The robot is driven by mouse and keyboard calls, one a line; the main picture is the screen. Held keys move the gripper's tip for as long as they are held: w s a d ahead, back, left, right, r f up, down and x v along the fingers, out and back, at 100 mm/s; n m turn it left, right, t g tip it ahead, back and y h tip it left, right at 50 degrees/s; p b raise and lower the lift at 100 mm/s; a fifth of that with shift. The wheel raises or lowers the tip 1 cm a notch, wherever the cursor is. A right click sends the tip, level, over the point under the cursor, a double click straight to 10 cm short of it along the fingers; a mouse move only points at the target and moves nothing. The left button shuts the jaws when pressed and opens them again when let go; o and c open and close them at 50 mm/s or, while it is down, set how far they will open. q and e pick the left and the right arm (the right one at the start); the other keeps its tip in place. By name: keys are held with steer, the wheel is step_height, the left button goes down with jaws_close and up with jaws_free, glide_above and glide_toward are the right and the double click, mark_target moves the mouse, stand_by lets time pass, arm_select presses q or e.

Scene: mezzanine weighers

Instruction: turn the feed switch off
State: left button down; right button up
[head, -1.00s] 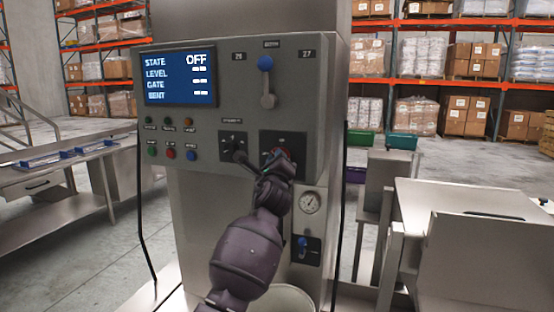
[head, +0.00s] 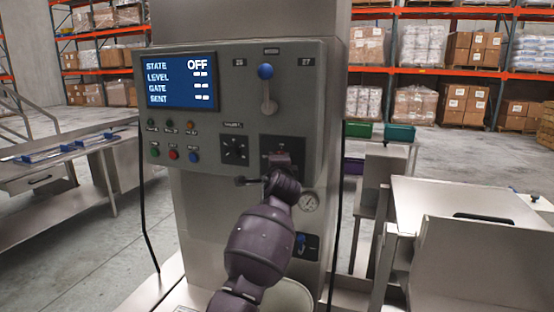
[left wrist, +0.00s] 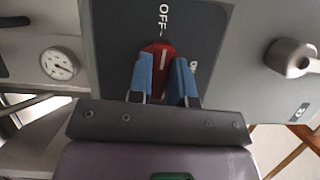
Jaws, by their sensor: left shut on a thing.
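The feed switch is a red rotary knob (left wrist: 158,54) on a dark square plate (left wrist: 110,30) in the left wrist view. Its white line lies in line with the OFF mark. My left gripper (left wrist: 163,76) has its blue fingers on either side of the knob and is shut on it. In the head view the gripper (head: 279,160) hides the knob, but the plate (head: 296,144) shows on the machine's grey panel (head: 225,100). The blue screen (head: 181,81) reads STATE OFF. My right gripper is not in view.
A lever with a blue ball (head: 265,71) is above the switch plate, and a black selector (head: 235,151) is left of it. Coloured buttons (head: 173,155) sit under the screen. A pressure gauge (head: 309,202) is below right. A steel table (head: 470,200) stands at the right.

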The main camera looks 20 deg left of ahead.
arm_select(q)
steer(key=shift+n, duration=0.3)
steer(key=shift+f, duration=0.1)
steer(key=c, duration=1)
jaws_free()
steer(key=shift+c, duration=0.2)
steer(key=v, duration=1.1)
steer(key=shift+r, duration=0.2)
steer(key=shift+a, duration=0.1)
